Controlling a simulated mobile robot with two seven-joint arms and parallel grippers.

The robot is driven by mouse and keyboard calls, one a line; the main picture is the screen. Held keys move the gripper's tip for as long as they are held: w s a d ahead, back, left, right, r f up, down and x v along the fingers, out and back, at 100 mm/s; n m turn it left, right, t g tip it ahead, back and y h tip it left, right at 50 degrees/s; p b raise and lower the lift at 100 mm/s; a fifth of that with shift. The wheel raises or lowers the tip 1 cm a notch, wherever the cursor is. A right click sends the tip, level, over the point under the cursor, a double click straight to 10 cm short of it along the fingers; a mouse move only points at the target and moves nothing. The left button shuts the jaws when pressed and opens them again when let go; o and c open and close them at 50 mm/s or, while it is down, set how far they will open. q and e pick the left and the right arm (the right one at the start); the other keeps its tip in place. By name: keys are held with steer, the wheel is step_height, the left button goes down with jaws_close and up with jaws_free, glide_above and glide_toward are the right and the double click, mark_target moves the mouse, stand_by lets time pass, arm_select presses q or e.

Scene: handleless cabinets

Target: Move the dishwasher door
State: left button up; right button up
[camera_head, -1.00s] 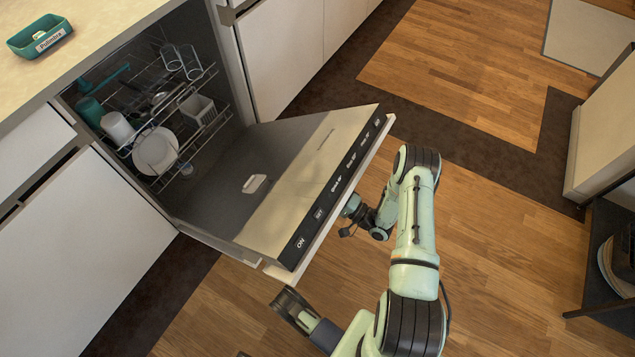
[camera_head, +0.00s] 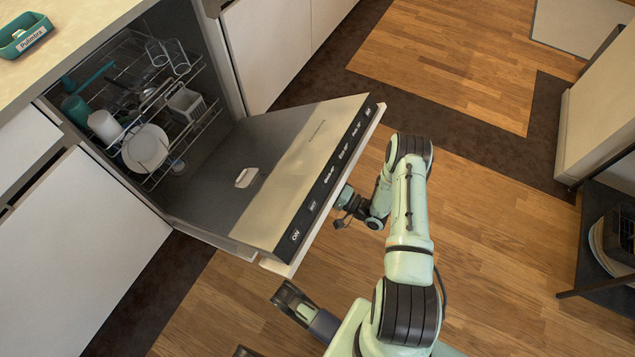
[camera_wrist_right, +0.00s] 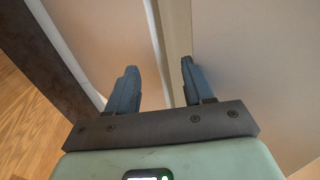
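The dishwasher door (camera_head: 272,170) is partly open in the head view, tilted out and down from the dishwasher, with its control strip along the outer edge. My right gripper (camera_head: 343,206) is beyond that edge, by the door's outer side; its fingers are small and dark there. The right wrist view shows this gripper (camera_wrist_right: 158,85) open, fingers apart, in front of pale panels and a narrow edge strip. Whether it touches the door is unclear. A dark end piece low beside the door's near corner appears to be my left gripper (camera_head: 290,298); its fingers cannot be made out.
The dishwasher racks (camera_head: 165,115) hold a white plate (camera_head: 146,148), glasses and other dishes. A teal tray (camera_head: 22,36) stands on the counter (camera_head: 75,35). White cabinets flank the dishwasher. A dark shelf (camera_head: 590,260) stands at the right. The wooden floor (camera_head: 490,220) between is clear.

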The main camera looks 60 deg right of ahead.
steer(key=shift+s+f+g, duration=0.15)
steer(key=shift+f+g, duration=0.15)
steer(key=shift+f, duration=0.35)
steer(key=shift+s, duration=0.25)
steer(key=shift+c, duration=0.4)
steer(key=s, duration=0.2)
steer(key=s+p, duration=0.1)
steer(key=s, duration=0.1)
steer(key=s+f+p, duration=0.1)
steer(key=s, duration=0.2)
steer(key=shift+d+f, duration=0.1)
steer(key=shift+d, duration=0.3)
steer(key=shift+c, duration=0.5)
arm_select(q)
steer(key=shift+t, duration=0.8)
steer(key=w+r, duration=0.2)
steer(key=w, duration=0.1)
steer(key=w+r, duration=0.1)
steer(key=shift+w+d+r, duration=0.15)
steer(key=shift+w+d, duration=0.2)
arm_select(e)
steer(key=s, duration=0.5)
steer(key=shift+s+d, duration=0.1)
steer(key=shift+s, duration=0.25)
